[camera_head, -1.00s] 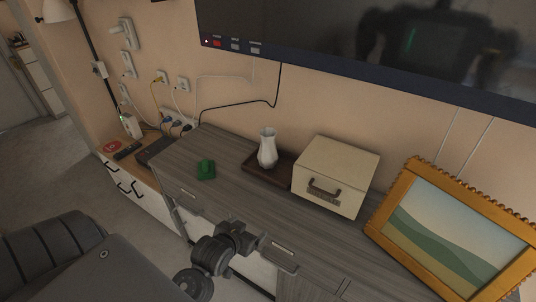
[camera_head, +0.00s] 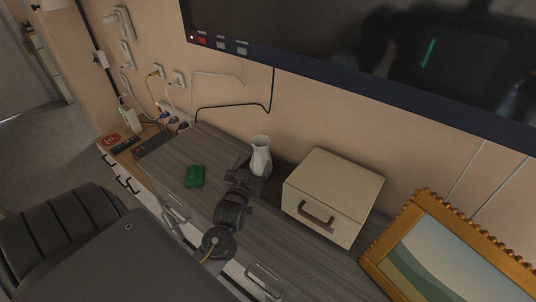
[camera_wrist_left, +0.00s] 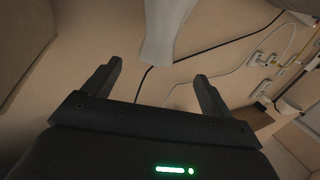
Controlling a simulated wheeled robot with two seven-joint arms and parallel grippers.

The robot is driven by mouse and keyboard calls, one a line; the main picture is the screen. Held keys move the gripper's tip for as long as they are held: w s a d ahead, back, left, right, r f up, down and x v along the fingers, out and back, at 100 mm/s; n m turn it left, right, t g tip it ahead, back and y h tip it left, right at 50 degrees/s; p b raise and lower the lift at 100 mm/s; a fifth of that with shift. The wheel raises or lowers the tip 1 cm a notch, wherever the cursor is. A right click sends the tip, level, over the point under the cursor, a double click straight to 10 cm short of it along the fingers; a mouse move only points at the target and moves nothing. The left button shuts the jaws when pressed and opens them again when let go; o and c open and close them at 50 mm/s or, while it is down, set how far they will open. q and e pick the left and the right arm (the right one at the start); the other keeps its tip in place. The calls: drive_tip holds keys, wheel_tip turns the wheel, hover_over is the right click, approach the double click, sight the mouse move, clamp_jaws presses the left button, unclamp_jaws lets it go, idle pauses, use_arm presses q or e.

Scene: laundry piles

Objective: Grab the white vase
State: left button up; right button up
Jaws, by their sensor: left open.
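The white vase (camera_head: 261,157) stands upright at the back of the grey wooden dresser, with its lower part partly hidden by my left gripper. My left gripper (camera_head: 248,181) is open, right in front of the vase at the height of its lower body. In the left wrist view the vase (camera_wrist_left: 160,30) comes in from the top edge, lined up with the gap between the two open fingers (camera_wrist_left: 158,70). My right gripper is not in view.
A cream box with a handle (camera_head: 332,195) stands close to the right of the vase. A green object (camera_head: 194,176) lies left of the gripper. A gold-framed picture (camera_head: 455,250) is at the right. A television (camera_head: 350,50) hangs above the dresser.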

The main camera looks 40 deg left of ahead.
sight(261, 141)
use_arm(q)
drive_tip(key=shift+w+a+r+p, duration=0.2)
drive_tip(key=shift+w+a, duration=0.05)
drive_tip(key=shift+w, duration=0.25)
drive_tip(key=shift+w+a+r+p, duration=0.15)
drive_tip(key=shift+w+a+p, duration=0.1)
drive_tip(key=shift+w, duration=0.2)
drive_tip(key=shift+x, duration=1.25)
drive_tip(key=shift+w+a+f, duration=0.1)
drive_tip(key=shift+w+f, duration=0.15)
drive_tip(key=shift+w, duration=0.1)
drive_tip(key=shift+w+a+r+p, duration=0.1)
drive_tip(key=shift+w+r+p, duration=0.2)
drive_tip(key=shift+p, duration=0.25)
drive_tip(key=x, duration=0.2)
drive_tip(key=p+x, duration=0.1)
drive_tip(key=x, duration=0.1)
drive_tip(key=shift+d, duration=0.25)
drive_tip(key=shift+w+a+f+p, duration=0.15)
drive_tip(key=shift+w+a+p, duration=0.05)
drive_tip(key=shift+w+p, duration=0.15)
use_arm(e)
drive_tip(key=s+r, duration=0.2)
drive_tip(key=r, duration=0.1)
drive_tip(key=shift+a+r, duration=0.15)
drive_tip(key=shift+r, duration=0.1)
